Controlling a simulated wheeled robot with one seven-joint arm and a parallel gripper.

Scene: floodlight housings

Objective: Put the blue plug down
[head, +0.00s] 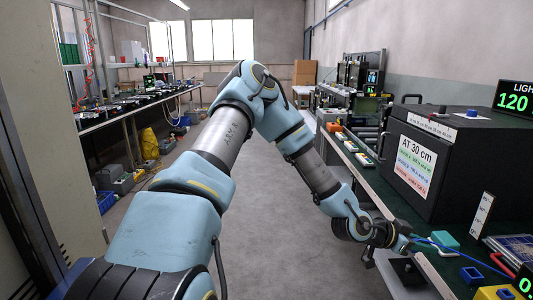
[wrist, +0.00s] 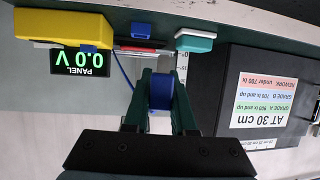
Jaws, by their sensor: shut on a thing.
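The blue plug (wrist: 161,92) is between the two dark green fingers of my gripper (wrist: 161,100) in the wrist view. The gripper is shut on it. A thin blue cable (wrist: 124,72) runs beside the fingers in that view. In the head view my gripper (head: 405,243) is at the near edge of the right-hand bench, low beside the black box. The plug itself is mostly hidden by the gripper there, and a blue cable (head: 440,246) leads away to the right across the bench. I cannot tell whether the plug touches the bench.
A black box (head: 455,160) with an "AT 30 cm" sign stands behind the gripper. A teal block (head: 445,239), a hollow blue piece (head: 472,275), a yellow block (head: 494,293) and a dark panel (head: 515,246) lie to the right. The panel display (wrist: 82,62) reads 0.0 V.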

